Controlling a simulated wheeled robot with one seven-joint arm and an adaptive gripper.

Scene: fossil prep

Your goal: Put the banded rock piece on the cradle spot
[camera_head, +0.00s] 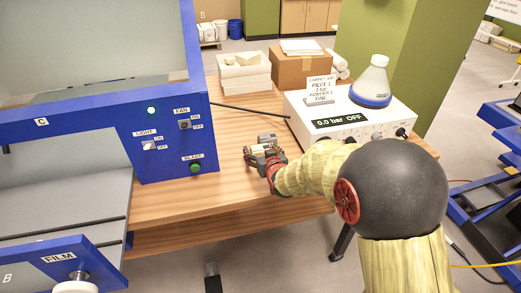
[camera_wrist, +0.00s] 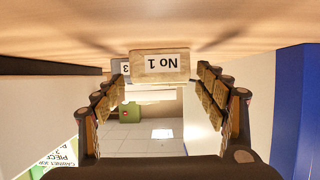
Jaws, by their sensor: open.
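My gripper (camera_head: 264,155) is over the wooden table, between the blue cabinet and the white control box. In the wrist view my gripper (camera_wrist: 165,100) has its fingers spread with an empty gap between them. A tan block (camera_wrist: 160,76) with an upside-down "No 1" label is ahead, between and beyond the fingertips. Part of a second label reading "3" (camera_wrist: 125,68) shows beside it. I cannot make out the banded rock piece or the cradle spot in either view. In the head view my gripper and arm hide part of the tabletop there.
The blue cabinet (camera_head: 172,165) stands left of my gripper. The white control box (camera_head: 345,120) to the right carries a job card (camera_head: 320,90) and a blue-white bottle (camera_head: 371,82). A dark rod (camera_head: 250,111) lies behind. White trays (camera_head: 243,72) and a cardboard box (camera_head: 298,69) stand farther back.

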